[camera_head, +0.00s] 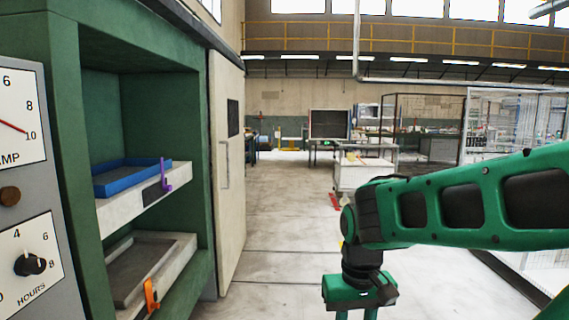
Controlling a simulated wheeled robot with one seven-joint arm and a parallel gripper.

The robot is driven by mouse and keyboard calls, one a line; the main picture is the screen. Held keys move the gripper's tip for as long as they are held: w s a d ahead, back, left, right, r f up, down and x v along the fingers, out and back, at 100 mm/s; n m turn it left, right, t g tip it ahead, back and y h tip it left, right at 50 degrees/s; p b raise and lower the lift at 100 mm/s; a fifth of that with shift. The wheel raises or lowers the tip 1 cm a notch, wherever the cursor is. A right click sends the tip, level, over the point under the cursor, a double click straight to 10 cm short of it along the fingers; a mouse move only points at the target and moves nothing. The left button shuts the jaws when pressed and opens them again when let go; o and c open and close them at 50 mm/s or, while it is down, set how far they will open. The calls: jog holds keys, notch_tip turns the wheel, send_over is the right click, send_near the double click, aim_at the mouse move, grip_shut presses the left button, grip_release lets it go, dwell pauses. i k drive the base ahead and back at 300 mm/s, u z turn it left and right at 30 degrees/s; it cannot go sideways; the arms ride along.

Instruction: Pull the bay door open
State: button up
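A pale upright door (231,205) stands just right of the green cabinet's open bay. It has a small dark window and a long vertical handle (224,165). The bay beside it (100,115) is uncovered and its shelves show. I cannot tell whether the door belongs to this bay or covers another one. My gripper (355,314) hangs downward at the lower middle, to the right of the door and apart from it. Its two fingers are spread with nothing visible between them; the tips are cut off by the bottom edge.
The shelves carry a blue tray (130,165) with a purple handle and a grey tray (150,262) with an orange handle (151,296). A grey dial panel (12,200) stands at the left. The floor (280,235) between door and arm is clear. Wire fencing (520,120) stands right.

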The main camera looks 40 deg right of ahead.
aim_at(226, 80)
jog(key=z, duration=1)
jog(key=i, duration=3.35)
jog(key=u, duration=0.35)
